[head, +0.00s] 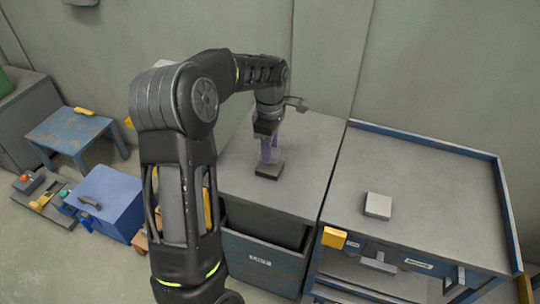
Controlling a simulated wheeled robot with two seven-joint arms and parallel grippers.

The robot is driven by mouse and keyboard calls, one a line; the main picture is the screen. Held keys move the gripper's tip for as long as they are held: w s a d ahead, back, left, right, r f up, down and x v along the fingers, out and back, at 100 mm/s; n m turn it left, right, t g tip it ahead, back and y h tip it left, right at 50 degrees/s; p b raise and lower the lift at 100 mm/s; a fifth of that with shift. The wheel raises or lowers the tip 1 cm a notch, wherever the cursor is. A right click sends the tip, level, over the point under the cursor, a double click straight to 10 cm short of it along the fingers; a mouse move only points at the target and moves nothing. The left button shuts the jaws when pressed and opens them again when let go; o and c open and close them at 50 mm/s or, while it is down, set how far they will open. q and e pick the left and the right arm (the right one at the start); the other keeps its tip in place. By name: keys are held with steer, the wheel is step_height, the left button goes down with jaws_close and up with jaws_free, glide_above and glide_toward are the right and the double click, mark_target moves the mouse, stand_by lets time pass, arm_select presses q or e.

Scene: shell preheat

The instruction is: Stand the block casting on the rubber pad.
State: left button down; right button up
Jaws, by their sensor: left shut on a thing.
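My left gripper (268,134) points down over the grey bench top in the middle. It is shut on an upright purple-grey piece, which I take for the block casting (270,152); the jaws hide part of it. Directly below is a small dark slab, which looks like the rubber pad (268,172), lying flat on the bench. The casting's lower end is at the pad in the picture; I cannot tell whether they touch. My right gripper is not in view.
A pale square block (378,205) lies on the blue-rimmed bench (440,200) at the right. An open bin (262,262) is under the middle bench. A blue box (105,203) and a low blue table (75,132) stand at the left. The bench top around the pad is clear.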

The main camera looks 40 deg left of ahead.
arm_select(q)
steer(key=shift+f, duration=1.45)
steer(key=shift+f, duration=0.2)
steer(key=c, duration=0.9)
jaws_free()
steer(key=shift+r, duration=0.1)
step_height(320, 180, up, 12)
steer(key=shift+r, duration=0.1)
